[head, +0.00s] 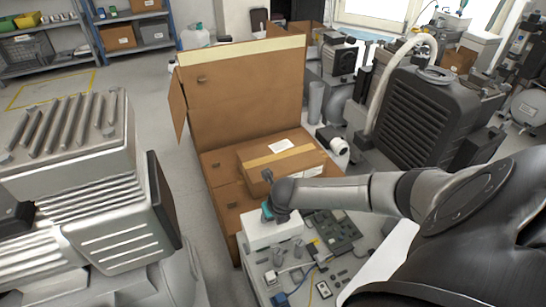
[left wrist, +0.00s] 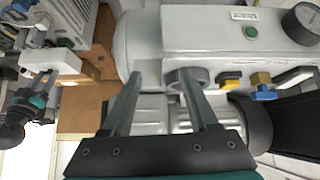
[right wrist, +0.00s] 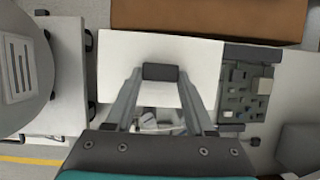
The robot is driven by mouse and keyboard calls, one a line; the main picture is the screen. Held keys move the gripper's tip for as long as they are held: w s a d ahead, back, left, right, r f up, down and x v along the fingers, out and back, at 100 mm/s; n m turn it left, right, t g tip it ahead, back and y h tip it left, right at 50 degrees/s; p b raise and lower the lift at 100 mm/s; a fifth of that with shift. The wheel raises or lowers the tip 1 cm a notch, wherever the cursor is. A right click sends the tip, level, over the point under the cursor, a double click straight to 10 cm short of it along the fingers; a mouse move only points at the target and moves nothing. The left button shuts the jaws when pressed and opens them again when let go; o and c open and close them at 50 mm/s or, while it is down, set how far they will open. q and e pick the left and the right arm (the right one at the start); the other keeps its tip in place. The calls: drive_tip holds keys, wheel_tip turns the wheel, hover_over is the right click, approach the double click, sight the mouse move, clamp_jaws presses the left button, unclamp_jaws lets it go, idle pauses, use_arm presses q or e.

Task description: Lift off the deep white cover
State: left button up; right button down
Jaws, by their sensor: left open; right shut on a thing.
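The deep white cover (head: 272,232) is a white box shape at the near end of the work surface, beside the open cardboard box. My right gripper (head: 275,207) is above it, shut on its dark grip. In the right wrist view, the cover's pale top (right wrist: 200,60) spreads around the dark grip (right wrist: 160,72) between my fingers. I cannot tell whether the cover is clear of what is under it. The cover also shows at the left of the left wrist view (left wrist: 50,60). My left gripper (left wrist: 155,85) is open and empty, facing grey machinery; the head view does not show it.
An open cardboard box (head: 240,95) with a taped carton (head: 283,160) stands behind the cover. A dark panel of parts (head: 333,230) and small loose pieces lie right of it. A large finned machine (head: 75,190) fills the left. A gauge (left wrist: 304,22) shows near my left gripper.

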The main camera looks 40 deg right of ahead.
drive_tip(key=shift+r+p, duration=0.65)
drive_tip(key=shift+r, duration=0.5)
use_arm(q)
drive_tip(key=s+a+g+y, duration=0.1)
drive_tip(key=s+a+g, duration=0.2)
use_arm(e)
drive_tip(key=shift+r, duration=0.4)
wheel_tip(320, 180, up, 9)
drive_tip(key=p, duration=0.5)
use_arm(q)
drive_tip(key=s+a+f+g+p, duration=0.1)
drive_tip(key=s+a+f+p, duration=0.1)
drive_tip(key=f, duration=0.7)
drive_tip(key=s+a+f+g+y+p, duration=0.1)
drive_tip(key=s+a+f+p, duration=0.1)
drive_tip(key=s+f, duration=0.3)
drive_tip(key=shift+f+g+p, duration=0.3)
drive_tip(key=shift+f+p, duration=0.35)
drive_tip(key=shift+f, duration=1.5)
use_arm(e)
wheel_tip(320, 180, up, 10)
hover_over(273, 222)
